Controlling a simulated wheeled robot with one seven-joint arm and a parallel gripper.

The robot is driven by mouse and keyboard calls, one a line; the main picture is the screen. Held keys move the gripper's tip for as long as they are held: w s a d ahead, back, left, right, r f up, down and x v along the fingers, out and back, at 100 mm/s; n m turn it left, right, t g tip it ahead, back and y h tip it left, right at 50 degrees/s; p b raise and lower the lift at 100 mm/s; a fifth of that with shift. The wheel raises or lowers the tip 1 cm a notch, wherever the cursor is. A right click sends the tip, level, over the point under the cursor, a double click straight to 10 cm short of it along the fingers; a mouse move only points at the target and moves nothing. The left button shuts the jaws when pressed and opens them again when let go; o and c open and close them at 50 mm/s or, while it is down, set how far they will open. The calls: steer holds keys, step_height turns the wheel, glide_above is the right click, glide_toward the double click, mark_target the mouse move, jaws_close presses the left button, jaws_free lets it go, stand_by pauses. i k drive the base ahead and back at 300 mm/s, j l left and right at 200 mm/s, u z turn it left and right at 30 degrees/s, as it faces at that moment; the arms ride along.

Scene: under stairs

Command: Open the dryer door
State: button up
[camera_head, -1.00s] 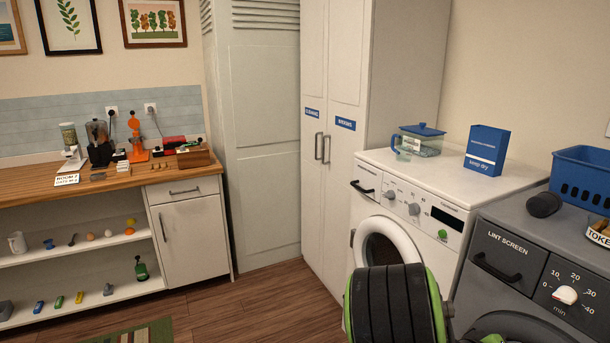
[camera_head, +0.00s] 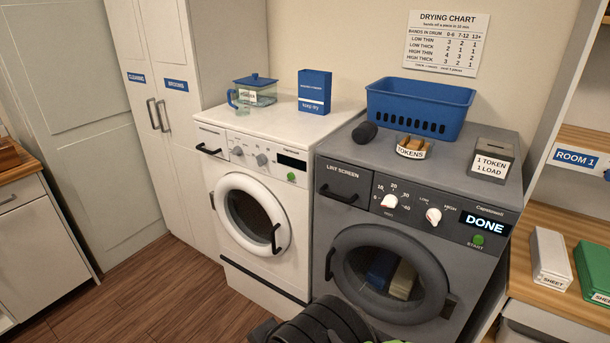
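The dryer (camera_head: 430,218) is the grey machine on the right, with a "LINT SCREEN" drawer, two white knobs and a display reading "DONE". Its round dark door (camera_head: 357,238) is shut. Through the glass I see blue and pale yellowish items inside. Part of my arm, black and ribbed with some green, shows at the bottom centre, below and in front of the dryer. My gripper's fingers are not in view.
A white washer (camera_head: 211,170) with a shut round door stands left of the dryer. On the dryer are a blue basket (camera_head: 419,98), a dark roll (camera_head: 365,132), a tokens dish (camera_head: 411,150) and a token box (camera_head: 493,157). A wooden shelf (camera_head: 560,225) is at right. Wood floor is clear at left.

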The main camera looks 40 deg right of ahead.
mark_target(437, 302)
steer(key=z, duration=1.95)
